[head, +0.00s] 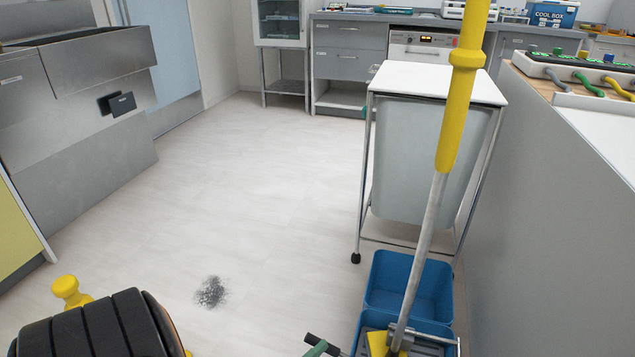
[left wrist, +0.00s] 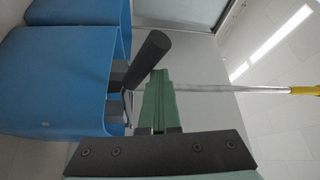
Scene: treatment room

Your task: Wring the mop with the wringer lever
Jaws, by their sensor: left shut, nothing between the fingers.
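The mop stands tilted in the wringer, with a yellow upper handle (head: 460,90) and a grey metal shaft (head: 424,235); its shaft also crosses the left wrist view (left wrist: 235,88). The blue bucket (head: 410,285) stands at the lower right, and its blue wall fills the left of the wrist view (left wrist: 50,95). The wringer lever ends in a black grip (head: 322,344), seen large in the wrist view (left wrist: 148,62). My left gripper (head: 317,349) has green fingers (left wrist: 158,98), shut and empty, close beside the black grip; contact is unclear. The mop head is mostly hidden. My right gripper is out of view.
A white-topped cart with a grey bin (head: 425,150) stands just behind the bucket. A grey partition (head: 540,220) borders the right side. A dark smudge (head: 210,292) marks the floor.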

